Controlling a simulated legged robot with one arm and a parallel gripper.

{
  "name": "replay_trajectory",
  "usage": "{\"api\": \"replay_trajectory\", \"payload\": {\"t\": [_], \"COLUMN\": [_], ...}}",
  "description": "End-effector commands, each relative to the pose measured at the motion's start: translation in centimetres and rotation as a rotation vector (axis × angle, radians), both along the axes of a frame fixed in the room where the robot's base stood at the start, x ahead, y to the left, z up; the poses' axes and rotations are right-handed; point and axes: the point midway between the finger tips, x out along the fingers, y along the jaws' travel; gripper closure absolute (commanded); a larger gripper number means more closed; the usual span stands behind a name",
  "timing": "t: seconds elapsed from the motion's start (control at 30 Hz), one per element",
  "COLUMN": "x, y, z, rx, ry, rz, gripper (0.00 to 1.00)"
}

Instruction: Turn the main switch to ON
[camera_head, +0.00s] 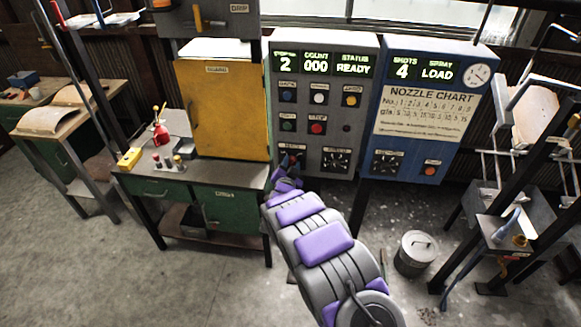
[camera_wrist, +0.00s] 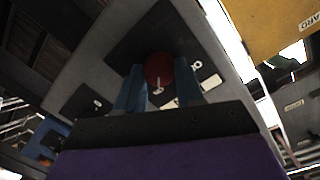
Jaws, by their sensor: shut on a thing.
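The grey control panel (camera_head: 329,60) stands in front of me, and its display reads 2, 000 and READY. The main switch is a round red knob (camera_wrist: 160,68) on a dark plate, seen in the wrist view with a small white pointer mark. In the head view the switch (camera_head: 292,156) is at the panel's lower left, mostly hidden by my arm's end. My gripper (camera_wrist: 158,82) has its two blue fingers on either side of the knob, shut on it. My gripper (camera_head: 288,172) is small in the head view. I cannot read which position the pointer marks.
A black dial (camera_head: 337,160) sits right of the switch. A blue nozzle-chart panel (camera_head: 425,110) stands to the right. A yellow guard (camera_head: 222,108) and a green bench (camera_head: 226,208) are close on the left. A lidded bucket (camera_head: 416,252) stands on the floor.

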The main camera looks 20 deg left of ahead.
Motion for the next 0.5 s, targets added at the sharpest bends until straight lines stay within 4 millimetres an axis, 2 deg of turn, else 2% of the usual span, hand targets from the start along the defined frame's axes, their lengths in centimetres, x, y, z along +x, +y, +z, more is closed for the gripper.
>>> {"api": "replay_trajectory", "payload": {"t": [0.03,0.5], "x": [-0.21,-0.21], "y": [0.06,0.01], "z": [-0.60,-0.55], "rx": [0.010,0.059], "ry": [0.013,0.025], "rz": [0.004,0.003], "gripper": [0.93,0.93]}}
